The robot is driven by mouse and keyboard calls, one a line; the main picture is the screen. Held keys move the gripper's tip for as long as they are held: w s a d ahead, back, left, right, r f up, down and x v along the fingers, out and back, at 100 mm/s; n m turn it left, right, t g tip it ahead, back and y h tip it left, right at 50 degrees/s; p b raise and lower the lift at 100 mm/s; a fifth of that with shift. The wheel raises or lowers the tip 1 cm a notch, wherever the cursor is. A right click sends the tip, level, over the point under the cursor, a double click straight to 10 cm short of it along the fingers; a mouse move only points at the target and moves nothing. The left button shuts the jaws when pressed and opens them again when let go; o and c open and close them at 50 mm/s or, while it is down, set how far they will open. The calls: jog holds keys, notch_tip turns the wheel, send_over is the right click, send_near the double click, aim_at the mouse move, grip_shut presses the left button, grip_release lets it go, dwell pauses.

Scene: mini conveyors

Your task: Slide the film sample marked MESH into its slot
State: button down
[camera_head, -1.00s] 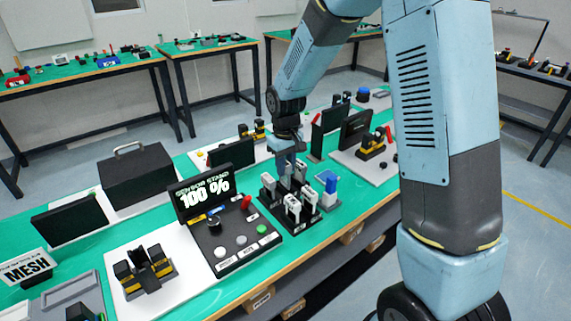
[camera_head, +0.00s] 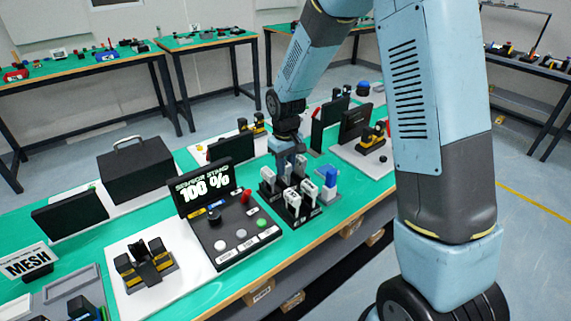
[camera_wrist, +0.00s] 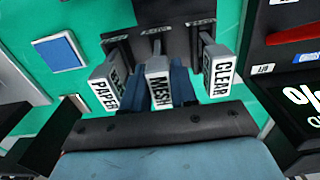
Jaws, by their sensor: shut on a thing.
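In the wrist view, the film sample marked MESH (camera_wrist: 159,90) has a pale, labelled handle. It stands at the black rack (camera_wrist: 152,45), between the samples marked PAPER (camera_wrist: 103,88) and CLEAR (camera_wrist: 218,73). My gripper (camera_wrist: 160,92) is shut on the MESH handle, with one blue finger on each side. In the head view, my gripper (camera_head: 290,163) is at the far side of the sample rack (camera_head: 300,215), partly behind other white handles. The film part of the MESH sample is hidden. I cannot tell which slot is meant for it.
A black console (camera_head: 230,230) with a "100 %" screen stands left of the rack. A black-and-yellow fork fixture (camera_head: 145,263) sits on a white plate farther left. A blue-and-white block (camera_head: 328,182) is right of the rack.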

jog(key=shift+f, duration=0.2)
jog(key=c, duration=0.8)
grip_release()
jog(key=shift+r, duration=0.1)
notch_tip(320, 180, up, 14)
jog(key=shift+f, duration=0.25)
